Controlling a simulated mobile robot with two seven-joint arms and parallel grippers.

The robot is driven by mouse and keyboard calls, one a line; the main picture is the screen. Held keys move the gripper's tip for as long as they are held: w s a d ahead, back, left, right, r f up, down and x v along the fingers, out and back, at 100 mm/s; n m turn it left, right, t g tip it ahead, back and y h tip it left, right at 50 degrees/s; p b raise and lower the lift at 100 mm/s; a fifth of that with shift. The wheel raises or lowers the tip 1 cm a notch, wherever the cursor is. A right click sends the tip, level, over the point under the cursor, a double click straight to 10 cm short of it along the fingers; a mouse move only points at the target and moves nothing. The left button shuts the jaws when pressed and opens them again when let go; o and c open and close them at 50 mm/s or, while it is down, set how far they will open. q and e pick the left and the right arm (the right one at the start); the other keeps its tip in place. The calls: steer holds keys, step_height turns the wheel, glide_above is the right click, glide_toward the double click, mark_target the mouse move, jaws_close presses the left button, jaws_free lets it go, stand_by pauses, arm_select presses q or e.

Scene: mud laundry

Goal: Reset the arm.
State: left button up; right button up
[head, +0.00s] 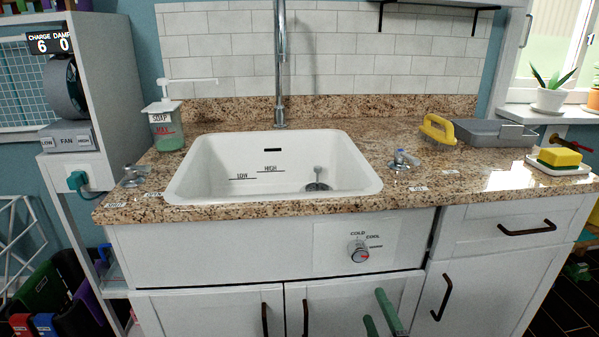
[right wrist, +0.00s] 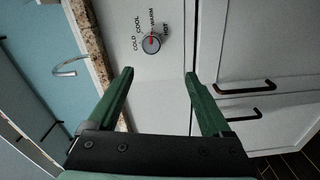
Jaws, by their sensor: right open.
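My right gripper (head: 375,305) shows at the bottom of the head view, low in front of the white cabinet doors below the sink. Its two green fingers are apart with nothing between them. In the right wrist view, the open fingers (right wrist: 158,73) point toward the white cabinet front, below the temperature dial (right wrist: 151,43). The dial also shows in the head view (head: 358,252), up and left of the fingers. My left gripper is in neither view.
A white sink (head: 272,202) is set in the granite counter (head: 420,196). A soap dispenser (head: 166,130) stands left of it. A yellow-handled brush (head: 438,130), a grey tray (head: 490,134) and a sponge (head: 560,157) on a dish are at right. Black handles (head: 443,298) stick out from the cabinets.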

arm_select(q)
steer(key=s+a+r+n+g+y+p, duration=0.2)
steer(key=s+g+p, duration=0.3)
steer(key=p, duration=1.6)
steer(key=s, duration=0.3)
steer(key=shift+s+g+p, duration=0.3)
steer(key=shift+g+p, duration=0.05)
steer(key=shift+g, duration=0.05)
arm_select(e)
steer(key=s+a+f+m+g+y, duration=0.1)
steer(key=s+m+g, duration=0.7)
steer(key=s+m, duration=0.6)
steer(key=s, duration=0.6)
steer(key=shift+f+m+g, duration=0.3)
steer(key=shift+f+g, duration=0.05)
steer(key=shift+g, duration=0.05)
